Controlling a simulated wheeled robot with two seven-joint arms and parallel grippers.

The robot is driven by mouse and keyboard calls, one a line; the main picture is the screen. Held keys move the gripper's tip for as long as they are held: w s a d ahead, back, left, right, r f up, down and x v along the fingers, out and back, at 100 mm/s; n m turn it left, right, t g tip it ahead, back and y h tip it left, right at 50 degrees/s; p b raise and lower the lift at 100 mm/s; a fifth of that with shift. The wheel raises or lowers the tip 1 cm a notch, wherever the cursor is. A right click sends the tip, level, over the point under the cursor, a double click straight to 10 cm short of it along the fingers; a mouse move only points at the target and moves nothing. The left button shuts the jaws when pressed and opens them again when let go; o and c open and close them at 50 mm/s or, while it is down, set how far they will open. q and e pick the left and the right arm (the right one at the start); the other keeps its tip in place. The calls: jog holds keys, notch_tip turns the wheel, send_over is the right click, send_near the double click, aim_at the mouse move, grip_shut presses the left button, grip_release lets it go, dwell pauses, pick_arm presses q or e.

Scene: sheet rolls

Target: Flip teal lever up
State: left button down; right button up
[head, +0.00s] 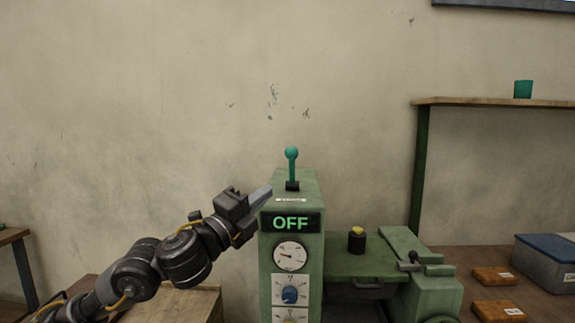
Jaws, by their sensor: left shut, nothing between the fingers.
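The teal lever (291,166) stands upright on top of the green control cabinet (308,185), its round knob at the top and its stem rising from a black base. My right gripper does not show.
Right of the cabinet is a green machine with a black and yellow button (356,239). The air above the cabinet is free.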

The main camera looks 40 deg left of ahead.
aim_at(292, 169)
pick_arm(q)
jog(key=a+p+x, duration=0.2)
jog(key=p+x, duration=0.4)
jog(key=x, duration=0.6)
jog(key=shift+w+a+r, duration=0.25)
jog(key=shift+a+r, duration=0.1)
jog(key=shift+a, duration=0.05)
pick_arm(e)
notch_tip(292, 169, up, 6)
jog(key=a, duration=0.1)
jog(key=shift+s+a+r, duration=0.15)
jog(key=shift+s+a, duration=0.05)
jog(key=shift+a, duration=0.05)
